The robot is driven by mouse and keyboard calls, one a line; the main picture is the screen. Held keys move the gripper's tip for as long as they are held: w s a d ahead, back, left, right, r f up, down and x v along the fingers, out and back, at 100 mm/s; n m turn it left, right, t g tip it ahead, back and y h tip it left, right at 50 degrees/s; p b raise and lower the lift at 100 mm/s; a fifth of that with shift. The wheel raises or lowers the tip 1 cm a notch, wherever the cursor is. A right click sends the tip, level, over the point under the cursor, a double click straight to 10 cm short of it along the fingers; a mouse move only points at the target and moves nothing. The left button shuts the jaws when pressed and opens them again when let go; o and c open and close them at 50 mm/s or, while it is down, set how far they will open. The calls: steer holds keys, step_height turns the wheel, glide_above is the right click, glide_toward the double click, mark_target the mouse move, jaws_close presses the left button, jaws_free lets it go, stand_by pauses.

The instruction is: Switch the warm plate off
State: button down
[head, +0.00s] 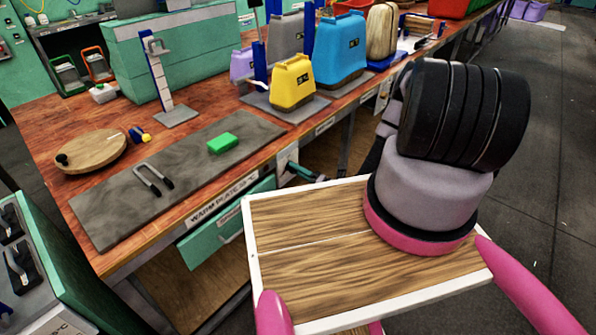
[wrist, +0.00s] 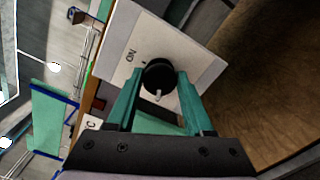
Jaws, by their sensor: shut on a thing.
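The warm plate (head: 180,165) is a long grey slab along the front of the wooden bench, with a "WARM PLATE" label (head: 222,200) on the edge below it. A pale switch panel (head: 286,160) is on the bench front, right of the label. In the wrist view the panel (wrist: 190,52) carries a round black knob (wrist: 157,72) and the word "ON", seen rotated. The knob has a small pale mark at its lower side. My gripper (wrist: 158,88) has its teal fingers shut on the knob, one on each side. In the head view my gripper (head: 302,172) is small and partly hidden by my arm.
A green block (head: 222,143) and dark-handled tongs (head: 153,178) lie on the warm plate. A round wooden board (head: 92,151) is at the left. A green drawer (head: 225,225) sits below the label.

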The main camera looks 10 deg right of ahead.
steer(key=shift+s+f+n, duration=0.15)
steer(key=shift+n, duration=0.45)
steer(key=shift+c, duration=1.5)
jaws_free()
steer(key=shift+d, duration=0.1)
